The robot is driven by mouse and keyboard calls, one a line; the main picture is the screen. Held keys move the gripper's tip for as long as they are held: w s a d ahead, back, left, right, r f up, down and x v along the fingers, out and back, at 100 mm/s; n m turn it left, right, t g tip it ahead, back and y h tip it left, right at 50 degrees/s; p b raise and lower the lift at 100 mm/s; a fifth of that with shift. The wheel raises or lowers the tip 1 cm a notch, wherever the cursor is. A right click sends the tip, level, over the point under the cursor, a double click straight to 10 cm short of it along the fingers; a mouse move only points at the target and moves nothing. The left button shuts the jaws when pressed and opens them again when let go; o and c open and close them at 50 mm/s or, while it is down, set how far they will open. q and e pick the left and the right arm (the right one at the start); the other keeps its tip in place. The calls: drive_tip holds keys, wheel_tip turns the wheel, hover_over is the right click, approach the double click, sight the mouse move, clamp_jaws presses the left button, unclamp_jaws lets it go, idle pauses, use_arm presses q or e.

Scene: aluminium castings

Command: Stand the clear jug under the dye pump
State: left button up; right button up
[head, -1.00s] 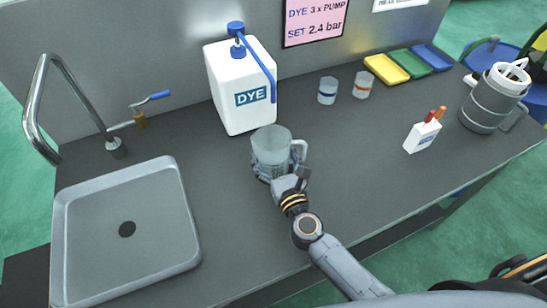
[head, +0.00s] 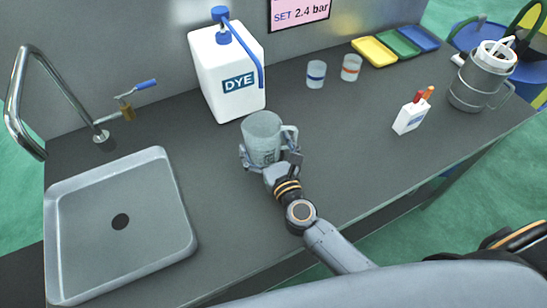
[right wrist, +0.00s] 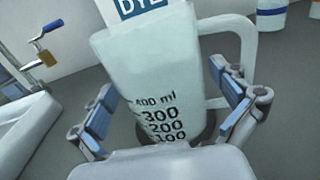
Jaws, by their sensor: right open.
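The clear jug (head: 262,140) stands upright on the counter, just in front of the white dye container (head: 228,75), with its handle to the right. The blue dye pump (head: 221,14) tops that container, and its tube runs down the container's right side, ending behind and above the jug. In the right wrist view the jug (right wrist: 155,75) shows its ml marks between two blue-padded fingers. My right gripper (head: 268,158) is open around the jug's lower part, with gaps visible on both sides. My left gripper is not in view.
A sink (head: 120,260) with a tap (head: 20,100) lies at the left. Two small beakers (head: 316,75) (head: 351,68) and coloured trays (head: 374,52) stand at the back. A white marker holder (head: 411,116) and a grey canister (head: 480,85) are at the right. The counter right of the jug is clear.

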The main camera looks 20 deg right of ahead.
drive_tip(key=s+b, duration=0.1)
drive_tip(key=s, duration=0.5)
drive_tip(key=s+d+b, duration=0.1)
drive_tip(key=s, duration=0.3)
drive_tip(key=shift+s+d+f+b, duration=0.1)
drive_tip(key=shift+f+b, duration=0.1)
drive_tip(key=shift+b, duration=0.15)
drive_tip(key=shift+s+r, duration=0.15)
drive_tip(key=shift+s, duration=0.45)
